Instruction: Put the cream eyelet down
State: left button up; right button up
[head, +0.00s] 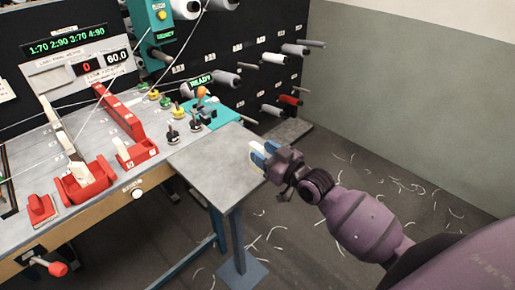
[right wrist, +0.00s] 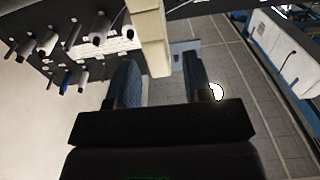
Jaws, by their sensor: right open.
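My right gripper (head: 262,152) is at the right edge of the small grey side table, with its blue fingers pointing toward the tabletop. In the right wrist view my right gripper (right wrist: 161,78) has its two fingers spread apart. A cream piece (right wrist: 152,42), which looks like the cream eyelet, shows between and beyond them. Its near end lies in the gap, with space showing on the right finger's side. I cannot tell whether it touches the left finger or what it rests on. In the head view the eyelet cannot be made out clearly at the fingers. My left gripper is out of view.
The grey side table (head: 213,170) is bare in its middle. A workbench (head: 90,140) adjoins it on the left, with red fixtures (head: 86,183) and several coloured knobs. A black rack with spools (head: 273,59) stands behind. Pale scraps lie on the floor at right.

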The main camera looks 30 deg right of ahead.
jog(key=v, duration=0.9)
jog(key=s+f+m+g+h, duration=0.1)
jog(key=s+f+g+h, duration=0.1)
jog(key=s+f, duration=0.5)
jog(key=s+a+f+m+g+h, duration=0.1)
jog(key=s+f+m+g+h, duration=0.1)
jog(key=s+f, duration=0.5)
notch_tip(320, 180, down, 6)
jog(key=shift+s+a+r+g+h, duration=0.2)
jog(key=shift+g+h, duration=0.5)
jog(key=shift+h, duration=0.5)
jog(key=shift+a, duration=0.1)
jog(key=shift+c, duration=0.3)
